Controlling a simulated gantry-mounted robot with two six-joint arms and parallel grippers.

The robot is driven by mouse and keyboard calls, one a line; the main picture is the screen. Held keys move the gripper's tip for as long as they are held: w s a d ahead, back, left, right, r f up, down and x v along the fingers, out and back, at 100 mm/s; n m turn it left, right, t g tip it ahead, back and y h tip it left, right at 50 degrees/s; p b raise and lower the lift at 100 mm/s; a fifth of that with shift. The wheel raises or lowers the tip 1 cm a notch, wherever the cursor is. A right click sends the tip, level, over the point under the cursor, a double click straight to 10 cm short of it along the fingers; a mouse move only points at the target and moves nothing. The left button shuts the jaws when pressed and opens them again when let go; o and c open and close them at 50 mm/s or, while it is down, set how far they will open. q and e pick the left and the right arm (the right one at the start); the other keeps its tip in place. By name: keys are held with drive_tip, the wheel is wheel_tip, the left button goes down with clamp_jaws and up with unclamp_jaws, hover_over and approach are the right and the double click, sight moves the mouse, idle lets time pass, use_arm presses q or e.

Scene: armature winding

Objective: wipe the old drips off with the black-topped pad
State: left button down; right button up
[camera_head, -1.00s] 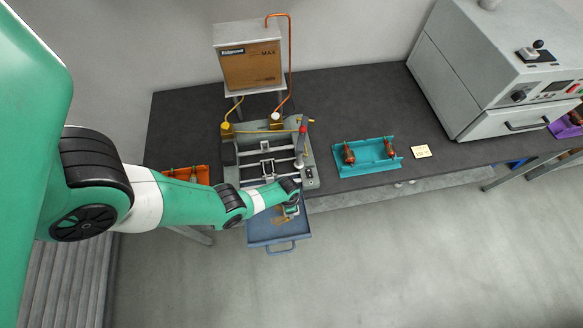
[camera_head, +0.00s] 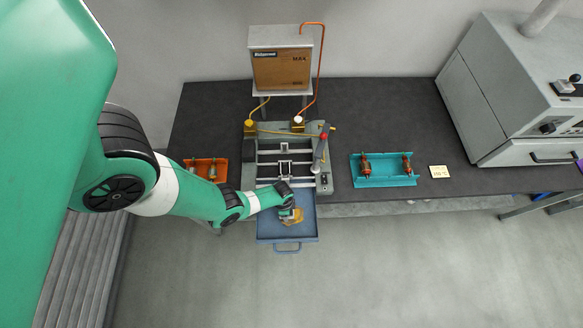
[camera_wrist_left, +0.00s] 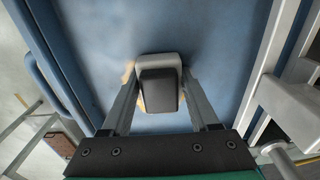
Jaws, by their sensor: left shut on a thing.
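My left gripper (camera_head: 290,213) reaches down over the blue pull-out tray (camera_head: 268,232) at the front of the winding machine. In the left wrist view its two fingers (camera_wrist_left: 159,102) are shut on the black-topped pad (camera_wrist_left: 159,91), which has a pale grey base. The pad is over the tray floor (camera_wrist_left: 205,40); I cannot tell whether it presses on it. Tan-orange drips (camera_head: 294,219) mark the tray floor around the gripper. In the left wrist view, drips (camera_wrist_left: 129,72) show at the pad's left edge, and the pad hides part of them.
The grey winding machine (camera_head: 248,178) stands behind the tray, with a boxed tank (camera_head: 281,68) above. An orange holder (camera_head: 190,163) stands left, and a teal holder (camera_head: 385,182) with two copper-wound parts right. A grey oven (camera_head: 480,105) stands far right.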

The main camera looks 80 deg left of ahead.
sight(277, 215)
use_arm(q)
drive_tip(key=shift+s+p, duration=0.3)
drive_tip(key=shift+s, duration=0.3)
drive_tip(key=shift+s+p, duration=0.35)
drive_tip(key=shift+s, duration=0.9)
drive_tip(key=shift+d, duration=0.1)
